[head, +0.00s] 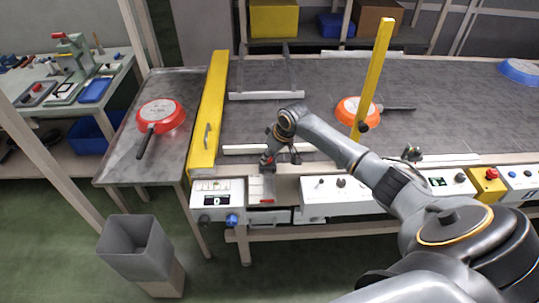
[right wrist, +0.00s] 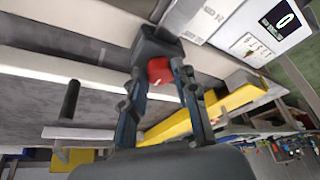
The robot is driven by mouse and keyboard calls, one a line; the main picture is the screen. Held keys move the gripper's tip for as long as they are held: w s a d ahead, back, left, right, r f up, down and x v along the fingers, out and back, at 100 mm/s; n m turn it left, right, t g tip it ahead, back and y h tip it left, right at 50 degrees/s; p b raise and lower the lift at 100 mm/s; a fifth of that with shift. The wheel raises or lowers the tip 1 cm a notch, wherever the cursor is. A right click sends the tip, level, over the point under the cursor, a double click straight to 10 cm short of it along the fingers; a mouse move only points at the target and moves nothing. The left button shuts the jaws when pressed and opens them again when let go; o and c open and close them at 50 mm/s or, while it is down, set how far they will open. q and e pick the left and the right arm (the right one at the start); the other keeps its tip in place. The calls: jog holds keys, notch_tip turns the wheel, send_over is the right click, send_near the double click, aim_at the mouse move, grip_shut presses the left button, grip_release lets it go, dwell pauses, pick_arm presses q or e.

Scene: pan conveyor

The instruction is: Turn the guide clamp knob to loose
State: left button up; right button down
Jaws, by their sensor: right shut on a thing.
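The red guide clamp knob (right wrist: 159,71) sits between the fingers of my right gripper (right wrist: 161,77) in the right wrist view. The gripper is shut on it. A dark block (right wrist: 153,45) lies just beyond the knob. In the head view my right gripper (head: 268,161) reaches down at the conveyor's front edge, near the left end; the knob is mostly hidden there by the gripper. A pale guide rail (head: 240,149) runs beside the gripper, and a second rail (head: 265,96) lies farther back on the belt. My left gripper is not in view.
A yellow gate beam (head: 212,110) stands left of the gripper. A control box with display (head: 217,196) is on the front edge. An orange pan (head: 350,108) lies on the belt behind a yellow post (head: 374,75). A red pan (head: 163,115) lies on the left table.

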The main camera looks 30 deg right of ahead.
jog(key=n, duration=0.1)
jog(key=n+y+b, duration=0.1)
jog(key=n, duration=0.1)
jog(key=shift+w+d+f+n, duration=0.1)
jog(key=shift+d+n, duration=0.1)
jog(key=shift+n, duration=0.1)
jog(key=n+y+b, duration=0.1)
jog(key=n, duration=0.1)
jog(key=n+g+b, duration=0.1)
jog(key=n+b, duration=0.1)
jog(key=shift+w+d+f+n+g+y, duration=0.1)
jog(key=shift+w+n+g+y, duration=0.05)
jog(key=shift+n+g+y, duration=0.2)
jog(key=n+g+b, duration=0.1)
jog(key=n+b, duration=0.1)
jog(key=n+g+b, duration=0.1)
jog(key=n+b, duration=0.2)
jog(key=n+g+y+b, duration=0.1)
jog(key=n+b, duration=0.1)
jog(key=b, duration=0.1)
jog(key=shift+w+n, duration=0.3)
jog(key=shift+n, duration=0.05)
jog(key=shift+n+g+b, duration=0.45)
jog(key=shift+n+b, duration=0.85)
jog(key=shift+n, duration=0.1)
jog(key=shift+h, duration=0.25)
jog(key=c, duration=1)
grip_release()
